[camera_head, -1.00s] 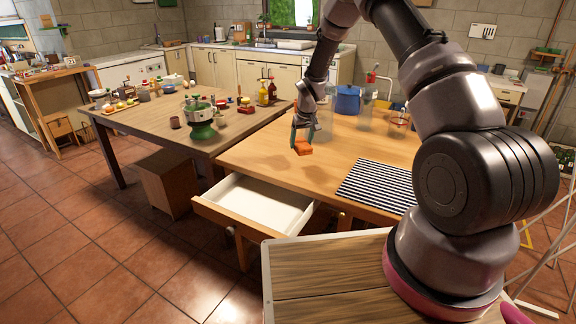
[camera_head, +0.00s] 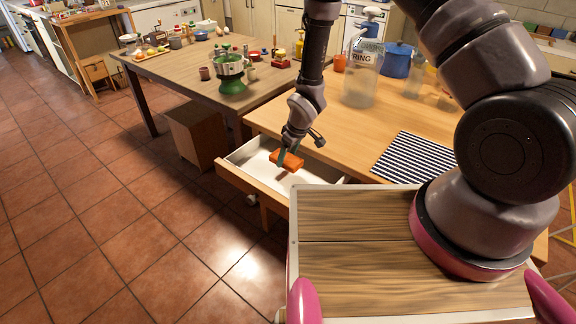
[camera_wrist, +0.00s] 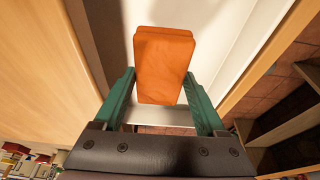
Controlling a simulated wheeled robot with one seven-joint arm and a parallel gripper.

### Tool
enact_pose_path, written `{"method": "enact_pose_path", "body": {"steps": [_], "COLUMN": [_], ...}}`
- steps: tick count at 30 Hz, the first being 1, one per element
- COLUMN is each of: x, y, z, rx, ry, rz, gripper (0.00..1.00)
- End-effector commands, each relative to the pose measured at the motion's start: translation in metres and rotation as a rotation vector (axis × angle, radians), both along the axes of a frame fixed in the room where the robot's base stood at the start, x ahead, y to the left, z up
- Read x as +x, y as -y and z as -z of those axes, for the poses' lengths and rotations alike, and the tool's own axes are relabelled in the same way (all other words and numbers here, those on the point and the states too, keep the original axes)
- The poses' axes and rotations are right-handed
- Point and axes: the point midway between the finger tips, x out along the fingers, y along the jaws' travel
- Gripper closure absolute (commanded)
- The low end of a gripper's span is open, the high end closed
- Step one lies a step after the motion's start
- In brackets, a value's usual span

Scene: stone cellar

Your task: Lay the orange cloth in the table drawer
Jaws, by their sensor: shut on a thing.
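The orange cloth (camera_head: 287,160) is a small folded block. My gripper (camera_head: 286,154) is shut on it and holds it over the open table drawer (camera_head: 247,162). In the wrist view the cloth (camera_wrist: 164,62) sits between the green fingers of my gripper (camera_wrist: 166,98), with the white drawer floor (camera_wrist: 223,40) behind it. The drawer is pulled out from the near side of the light wooden table (camera_head: 345,127) and its visible white inside is bare. I cannot tell whether the cloth touches the drawer floor.
A striped mat (camera_head: 414,157) lies on the table right of the drawer. A glass jar (camera_head: 361,78) and a blue pot (camera_head: 396,60) stand farther back. A second table (camera_head: 180,70) with several items is at the left. A wooden box (camera_head: 196,135) stands on the floor.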

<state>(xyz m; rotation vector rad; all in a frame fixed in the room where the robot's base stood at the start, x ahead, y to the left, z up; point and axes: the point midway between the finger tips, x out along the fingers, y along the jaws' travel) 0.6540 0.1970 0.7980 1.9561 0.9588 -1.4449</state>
Motion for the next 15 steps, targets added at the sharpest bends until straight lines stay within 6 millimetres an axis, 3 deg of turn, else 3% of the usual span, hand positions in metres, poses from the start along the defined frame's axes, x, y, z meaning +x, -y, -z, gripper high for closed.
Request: {"method": "enact_pose_path", "body": {"steps": [5,10,15], "x": [0.0,0.0,0.001], "y": [0.0,0.0,0.0], "z": [0.014,0.04,0.046], "rx": [0.0,-0.001,0.0], "ry": [-0.001,-0.001,0.001], "rz": [0.002,0.001,0.001], "gripper": [0.87,0.87,0.87]}}
